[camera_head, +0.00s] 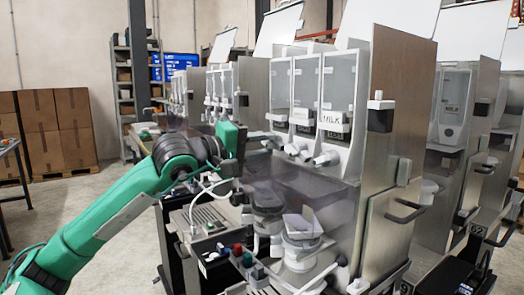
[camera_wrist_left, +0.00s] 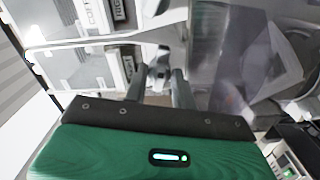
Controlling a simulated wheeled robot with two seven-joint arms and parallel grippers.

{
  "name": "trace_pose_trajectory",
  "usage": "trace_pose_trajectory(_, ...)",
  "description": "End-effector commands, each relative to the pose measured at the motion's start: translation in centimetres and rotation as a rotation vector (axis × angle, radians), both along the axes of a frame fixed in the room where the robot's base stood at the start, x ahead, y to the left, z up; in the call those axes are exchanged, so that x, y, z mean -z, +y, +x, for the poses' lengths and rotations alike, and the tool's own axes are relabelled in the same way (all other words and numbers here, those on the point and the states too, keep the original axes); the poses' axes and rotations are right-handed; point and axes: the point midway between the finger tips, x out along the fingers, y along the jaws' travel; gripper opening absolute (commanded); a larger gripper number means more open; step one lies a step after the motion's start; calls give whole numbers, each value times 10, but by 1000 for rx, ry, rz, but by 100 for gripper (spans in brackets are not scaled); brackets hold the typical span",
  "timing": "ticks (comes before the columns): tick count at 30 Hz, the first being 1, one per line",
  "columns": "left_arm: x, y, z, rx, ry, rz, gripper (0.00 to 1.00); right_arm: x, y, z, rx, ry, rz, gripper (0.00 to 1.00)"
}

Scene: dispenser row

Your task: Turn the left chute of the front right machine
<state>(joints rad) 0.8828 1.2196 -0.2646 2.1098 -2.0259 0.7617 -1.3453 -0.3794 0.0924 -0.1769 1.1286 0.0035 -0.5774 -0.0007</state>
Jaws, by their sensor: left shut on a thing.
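The front right machine (camera_head: 309,90) is a grey steel dispenser with three clear hoppers, one labelled MILK. Its middle chute (camera_head: 297,149) and right chute (camera_head: 325,158) are white spouts below the hoppers. My green left arm reaches in from the left, and its gripper (camera_head: 263,139) is at the left chute (camera_head: 275,143), partly covering it. In the left wrist view the chute (camera_wrist_left: 159,70) sits between the two grey fingers, which are shut on it. The exact contact is small and partly hidden. My right gripper is in neither view.
Below the chutes are a cup-like white container (camera_head: 302,246) and a clear panel. A counter with a drip grate (camera_head: 205,220) stands in front. More machines stand to the right and behind. Cardboard boxes (camera_head: 55,130) are stacked far left, with open floor before them.

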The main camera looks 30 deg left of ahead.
Motion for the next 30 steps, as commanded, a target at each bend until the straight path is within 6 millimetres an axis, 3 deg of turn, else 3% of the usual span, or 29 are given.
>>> trace_pose_trajectory(12, 2, 0, 0, -1, -88, 219, 4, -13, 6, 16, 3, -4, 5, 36)
trace_pose_trajectory(30, 2, 0, 0, 0, -107, 267, 4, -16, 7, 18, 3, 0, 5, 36)
